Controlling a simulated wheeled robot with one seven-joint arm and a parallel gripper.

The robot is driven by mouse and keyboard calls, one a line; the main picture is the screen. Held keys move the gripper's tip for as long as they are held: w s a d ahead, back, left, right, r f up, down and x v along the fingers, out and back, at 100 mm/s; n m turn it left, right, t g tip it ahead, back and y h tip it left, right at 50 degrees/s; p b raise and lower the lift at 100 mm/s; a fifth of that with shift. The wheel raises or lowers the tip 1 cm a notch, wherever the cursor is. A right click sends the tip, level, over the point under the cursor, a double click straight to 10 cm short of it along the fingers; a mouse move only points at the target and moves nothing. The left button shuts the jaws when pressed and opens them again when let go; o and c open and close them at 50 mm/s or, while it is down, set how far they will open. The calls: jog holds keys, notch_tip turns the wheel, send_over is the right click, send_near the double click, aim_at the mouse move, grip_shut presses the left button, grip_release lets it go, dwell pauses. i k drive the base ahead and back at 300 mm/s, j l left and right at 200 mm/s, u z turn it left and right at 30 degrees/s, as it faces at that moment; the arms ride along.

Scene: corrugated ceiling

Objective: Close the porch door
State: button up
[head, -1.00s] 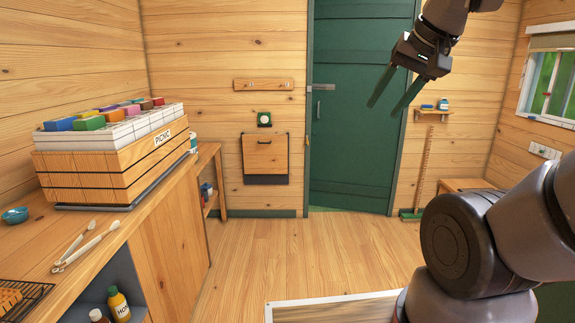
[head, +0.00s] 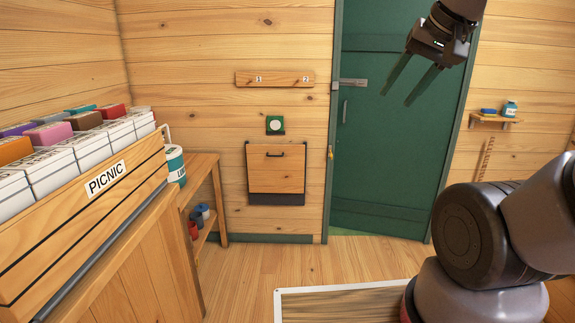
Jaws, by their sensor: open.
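The green porch door (head: 390,150) stands in a green frame in the far wall, right of centre. It has a vertical handle (head: 345,111) and a grey latch bar (head: 350,82) near its left edge. A light green strip shows under its lower left edge, so it looks slightly ajar, though the gap at its side is hard to make out. My gripper (head: 398,98) is open and empty, its two fingers pointing down and left. It overlaps the door's upper part in the picture but is well in front of it, apart from the handle.
A counter at left carries a wooden PICNIC crate (head: 100,210). A small shelf unit (head: 204,165) stands beyond it. A peg rail (head: 273,79) and a wooden flap box (head: 276,170) are on the far wall. The plank floor (head: 240,270) before the door looks clear.

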aim_at(390, 156)
jog(key=i, duration=2.05)
jog(key=i+j+z, duration=0.1)
jog(key=i, duration=0.45)
jog(key=i+j+z, duration=0.15)
jog(key=i, duration=0.35)
